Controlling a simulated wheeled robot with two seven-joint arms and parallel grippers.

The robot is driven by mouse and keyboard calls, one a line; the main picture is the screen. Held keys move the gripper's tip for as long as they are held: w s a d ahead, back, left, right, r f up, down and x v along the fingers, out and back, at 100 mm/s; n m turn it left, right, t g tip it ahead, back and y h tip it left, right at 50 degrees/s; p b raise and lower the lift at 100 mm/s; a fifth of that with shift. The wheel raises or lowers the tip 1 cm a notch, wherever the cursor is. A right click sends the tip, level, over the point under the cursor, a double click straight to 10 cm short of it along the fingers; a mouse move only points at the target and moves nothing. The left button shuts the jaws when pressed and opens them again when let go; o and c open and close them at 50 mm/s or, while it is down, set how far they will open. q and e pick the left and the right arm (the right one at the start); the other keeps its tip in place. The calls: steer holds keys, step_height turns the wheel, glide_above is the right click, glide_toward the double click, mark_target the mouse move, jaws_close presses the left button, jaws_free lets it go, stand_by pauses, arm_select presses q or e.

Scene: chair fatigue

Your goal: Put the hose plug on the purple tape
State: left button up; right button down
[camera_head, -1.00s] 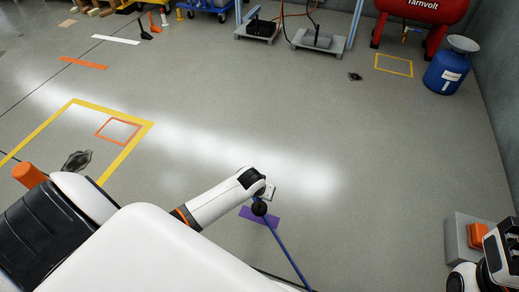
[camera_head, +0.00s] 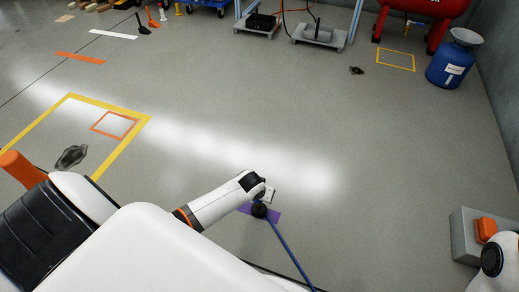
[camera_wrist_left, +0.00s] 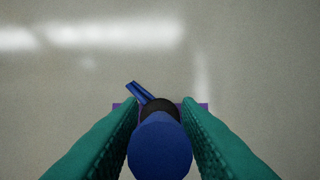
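The hose plug is a blue cylinder with a black collar, seen end-on in the left wrist view (camera_wrist_left: 160,148). In the head view its dark round part (camera_head: 259,210) is over the purple tape (camera_head: 274,215), with a blue hose running down to the right. Purple tape edges also show behind the plug in the left wrist view (camera_wrist_left: 203,106). My left gripper (camera_head: 266,196) has its green fingers (camera_wrist_left: 160,104) close against both sides of the plug. Whether the plug touches the floor is hard to tell. My right gripper is out of view; only a white arm part shows at lower right.
A grey box with an orange top (camera_head: 466,240) stands at the right, close to my right arm. A yellow floor outline (camera_head: 133,120) lies left, with a dark stain (camera_head: 72,156) inside it. A blue drum (camera_head: 452,62) stands at upper right. The middle floor is clear.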

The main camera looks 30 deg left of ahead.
arm_select(q)
steer(key=o, duration=0.4)
steer(key=shift+c, duration=0.2)
steer(key=shift+r, duration=0.1)
